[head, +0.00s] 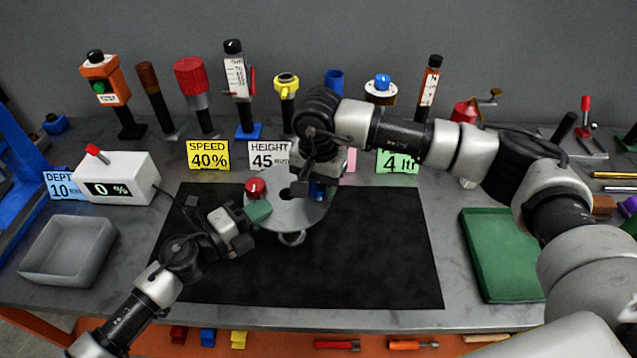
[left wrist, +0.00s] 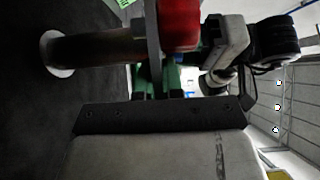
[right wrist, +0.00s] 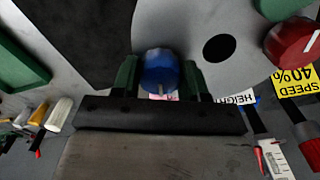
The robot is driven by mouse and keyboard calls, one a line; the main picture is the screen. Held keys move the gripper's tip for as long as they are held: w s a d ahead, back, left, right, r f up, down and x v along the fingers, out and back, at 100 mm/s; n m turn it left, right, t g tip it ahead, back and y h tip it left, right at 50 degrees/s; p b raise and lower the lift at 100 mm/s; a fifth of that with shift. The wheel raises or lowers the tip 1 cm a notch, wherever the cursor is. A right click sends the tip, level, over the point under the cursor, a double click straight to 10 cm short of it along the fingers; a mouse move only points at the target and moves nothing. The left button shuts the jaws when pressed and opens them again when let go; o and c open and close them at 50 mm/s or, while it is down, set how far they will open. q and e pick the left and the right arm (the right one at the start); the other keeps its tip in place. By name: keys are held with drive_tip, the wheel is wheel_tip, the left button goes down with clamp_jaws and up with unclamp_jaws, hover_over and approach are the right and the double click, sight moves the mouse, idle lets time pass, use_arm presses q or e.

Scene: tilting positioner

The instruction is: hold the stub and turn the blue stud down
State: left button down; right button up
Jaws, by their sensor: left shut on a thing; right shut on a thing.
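A grey round plate (head: 290,214) with a dark hole stands tilted over the black mat. A red stud (head: 255,187) is on its left and the blue stud (head: 317,190) on its right. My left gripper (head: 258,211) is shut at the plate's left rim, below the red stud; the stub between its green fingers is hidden. In the left wrist view the fingers (left wrist: 158,78) close around the edge-on plate side, next to the red stud (left wrist: 180,24). My right gripper (right wrist: 160,78) is shut on the blue stud (right wrist: 160,70), one green finger on each side.
A black mat (head: 380,260) lies under the plate and is otherwise clear. A grey tray (head: 68,250) and a white display box (head: 117,178) stand left. A green tray (head: 500,255) lies right. Several tools on posts and sign cards line the back.

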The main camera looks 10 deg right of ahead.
drive_tip(key=m, duration=0.8)
drive_tip(key=shift+m, duration=0.3)
drive_tip(key=m, duration=0.9)
drive_tip(key=shift+r, duration=0.1)
drive_tip(key=m, duration=0.3)
drive_tip(key=shift+m, duration=0.3)
drive_tip(key=m, duration=0.4)
drive_tip(key=shift+m, duration=0.3)
drive_tip(key=m, duration=0.4)
drive_tip(key=shift+a, duration=0.1)
drive_tip(key=shift+r+m, duration=0.1)
drive_tip(key=shift+m, duration=1.8)
